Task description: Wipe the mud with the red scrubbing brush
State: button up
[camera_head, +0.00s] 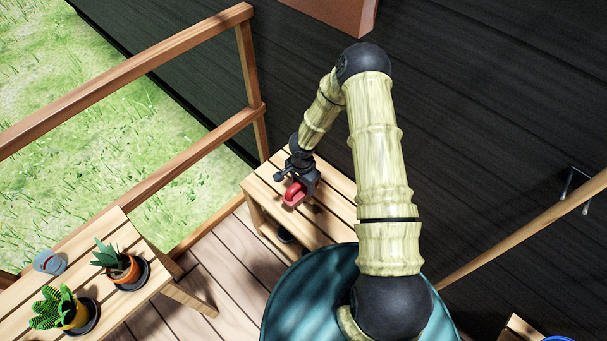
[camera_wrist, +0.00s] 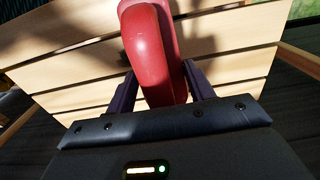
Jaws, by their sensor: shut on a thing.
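The red scrubbing brush (camera_head: 294,194) is in my gripper (camera_head: 299,181), above the slatted wooden bench beside the dark wall. In the wrist view the brush's smooth red body (camera_wrist: 150,45) stands between the two dark fingers of my gripper (camera_wrist: 158,88), which are shut on it. The brush's bristles are hidden in both views. I see no mud in either view. I cannot tell whether the brush touches the slats.
The wooden bench (camera_head: 262,190) has bare slats. A second bench (camera_head: 150,262) at the lower left holds two potted plants (camera_head: 125,268) and a small glass-like item (camera_head: 50,263). A wooden railing (camera_head: 130,60) runs on the left. A teal round surface (camera_head: 300,300) is in front.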

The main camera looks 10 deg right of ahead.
jog(key=shift+w+r+p, duration=0.1)
jog(key=shift+r+p, duration=1.25)
jog(key=shift+p, duration=0.05)
jog(key=shift+r+p, duration=0.15)
jog(key=shift+p, duration=0.45)
jog(key=p, duration=0.2)
jog(key=shift+r+p, duration=0.2)
jog(key=shift+p, duration=0.95)
jog(key=shift+f+p, duration=0.1)
jog(key=shift+p, duration=1.1)
jog(key=shift+f, duration=0.1)
jog(key=shift+f+p, duration=0.15)
jog(key=shift+p, duration=0.2)
jog(key=shift+f, duration=0.1)
